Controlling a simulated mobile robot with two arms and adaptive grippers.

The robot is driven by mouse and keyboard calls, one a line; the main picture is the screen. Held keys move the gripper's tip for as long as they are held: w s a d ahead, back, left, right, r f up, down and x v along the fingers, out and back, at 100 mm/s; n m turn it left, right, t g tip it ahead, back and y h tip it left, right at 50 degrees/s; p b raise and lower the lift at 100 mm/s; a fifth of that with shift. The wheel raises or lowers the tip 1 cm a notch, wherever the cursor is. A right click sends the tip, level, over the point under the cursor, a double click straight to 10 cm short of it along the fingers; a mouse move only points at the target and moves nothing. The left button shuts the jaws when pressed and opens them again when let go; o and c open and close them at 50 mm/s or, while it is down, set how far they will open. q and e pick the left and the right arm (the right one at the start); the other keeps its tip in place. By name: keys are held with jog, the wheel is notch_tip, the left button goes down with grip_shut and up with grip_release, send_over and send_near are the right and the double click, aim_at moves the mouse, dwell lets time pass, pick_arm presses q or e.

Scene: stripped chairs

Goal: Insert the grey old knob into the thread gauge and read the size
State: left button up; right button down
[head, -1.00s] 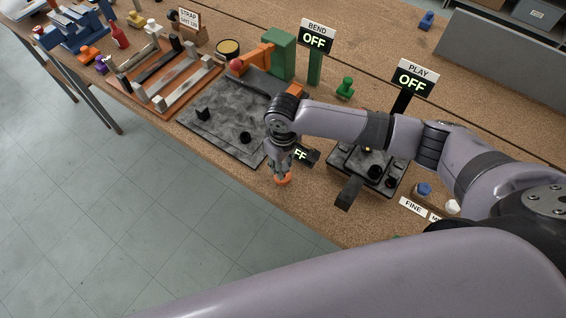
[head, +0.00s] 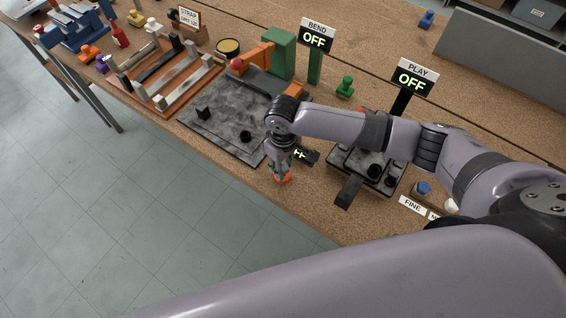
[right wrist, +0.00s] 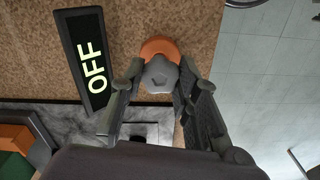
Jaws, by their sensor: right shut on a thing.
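My right gripper (head: 282,174) points down at the front edge of the table and is shut on the grey knob. In the right wrist view, the grey faceted knob (right wrist: 160,76) sits between the fingertips of the right gripper (right wrist: 155,95). A round orange piece (right wrist: 158,47), apparently the thread gauge, shows just beyond the knob. This orange piece (head: 284,179) is directly below the fingers in the head view. The knob overlaps it, and I cannot tell whether it is inside or only above. A black display (right wrist: 91,60) beside it reads OFF. My left gripper is not in view.
A grey plate (head: 218,125) with black pegs lies left of the gripper. A dark device with knobs (head: 365,170) stands to the right, near the FINE label (head: 412,206). BEND (head: 316,36) and PLAY (head: 415,75) signs both read OFF. The floor is open beyond the front edge.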

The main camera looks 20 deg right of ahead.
jog(key=shift+f+b, duration=0.4)
jog(key=shift+f, duration=0.55)
jog(key=c, duration=1.1)
grip_release()
notch_tip(320, 180, up, 12)
jog(key=shift+r, duration=0.1)
